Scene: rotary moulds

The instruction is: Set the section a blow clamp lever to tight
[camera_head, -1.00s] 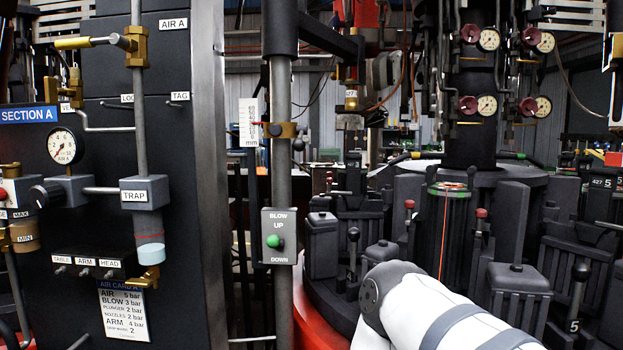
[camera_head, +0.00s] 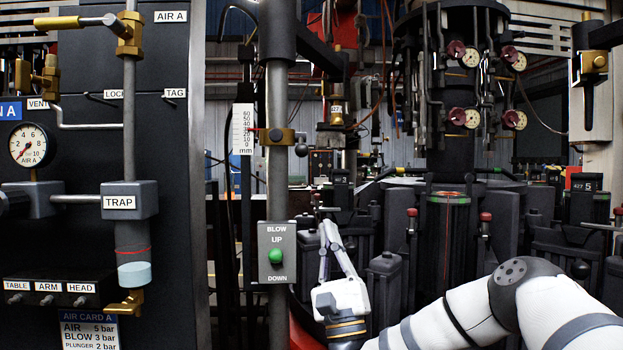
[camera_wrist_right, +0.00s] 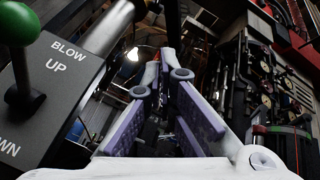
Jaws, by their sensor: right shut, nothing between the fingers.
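The blow clamp is a brass collar (camera_head: 278,137) on the grey vertical post, beside a white mm scale (camera_head: 243,129) with a red pointer. Its lever appears to be the short arm with a dark ball knob (camera_head: 301,150) at the collar's right. Below it, the BLOW UP/DOWN box (camera_head: 277,252) carries a green knob (camera_head: 275,256). My right gripper (camera_head: 328,228) is shut and empty, fingers pointing up, below and right of the lever and apart from it. Its fingers (camera_wrist_right: 160,65) fill the right wrist view's middle; I cannot make out the lever there. My left gripper is not in view.
The dark AIR A panel (camera_head: 171,50) with TRAP, gauge and brass valves stands at left. The dark mould machine (camera_head: 450,187) with red-knobbed levers stands behind and right of my right arm. The BLOW box (camera_wrist_right: 58,85) is close at left in the wrist view.

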